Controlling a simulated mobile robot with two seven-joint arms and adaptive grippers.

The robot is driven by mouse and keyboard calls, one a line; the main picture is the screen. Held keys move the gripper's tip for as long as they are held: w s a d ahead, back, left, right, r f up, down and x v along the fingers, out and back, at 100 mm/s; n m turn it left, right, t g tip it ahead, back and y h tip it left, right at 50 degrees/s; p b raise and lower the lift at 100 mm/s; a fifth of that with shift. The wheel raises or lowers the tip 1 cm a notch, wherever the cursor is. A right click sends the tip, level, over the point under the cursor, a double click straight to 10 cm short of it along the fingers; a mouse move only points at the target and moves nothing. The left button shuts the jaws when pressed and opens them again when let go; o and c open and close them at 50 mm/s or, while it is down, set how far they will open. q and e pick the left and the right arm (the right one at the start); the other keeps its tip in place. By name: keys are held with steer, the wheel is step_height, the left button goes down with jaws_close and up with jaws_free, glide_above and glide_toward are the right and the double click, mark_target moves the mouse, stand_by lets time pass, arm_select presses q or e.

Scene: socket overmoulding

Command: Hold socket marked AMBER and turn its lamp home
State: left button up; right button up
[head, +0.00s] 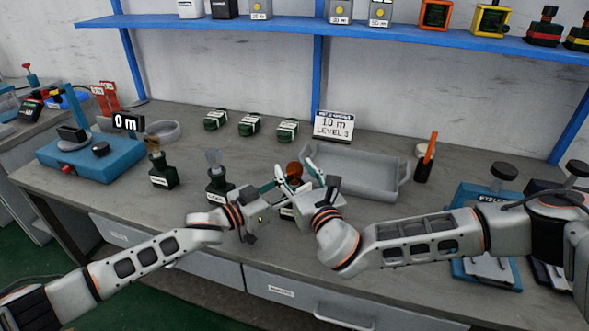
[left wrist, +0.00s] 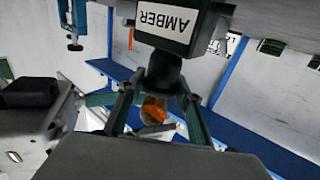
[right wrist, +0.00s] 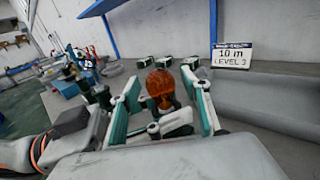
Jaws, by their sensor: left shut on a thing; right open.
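The socket marked AMBER (left wrist: 168,22) is dark with a white label, which reads upside down in the left wrist view. In the head view it is mostly hidden behind my grippers; part of its label (head: 287,212) shows. My left gripper (left wrist: 161,88) is shut on its narrow neck. The ribbed amber lamp (right wrist: 160,86) stands at the socket; it also shows in the head view (head: 295,170). My right gripper (right wrist: 163,100) is open, its fingers on either side of the lamp with gaps visible. How far the lamp is seated is hidden.
Two other sockets with lamps, one brownish (head: 162,170) and one clear (head: 217,181), stand to the left. A grey tray (head: 365,183) lies close behind my right gripper. Several dark green blocks (head: 250,125) and a "10 m LEVEL 3" sign (head: 333,126) stand at the back.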

steer(key=shift+w+a, duration=0.15)
steer(key=shift+w, duration=0.35)
steer(key=c, duration=1.2)
steer(key=shift+o, duration=0.2)
steer(key=shift+s+a, duration=0.1)
steer(key=shift+a+m+h, duration=0.15)
steer(key=shift+m+h, duration=0.25)
steer(key=shift+h, duration=0.2)
steer(key=shift+m+t+h, duration=0.5)
steer(key=shift+m+h, duration=0.5)
steer(key=shift+h, duration=0.6)
steer(key=shift+d+r, duration=0.1)
steer(key=shift+d, duration=0.1)
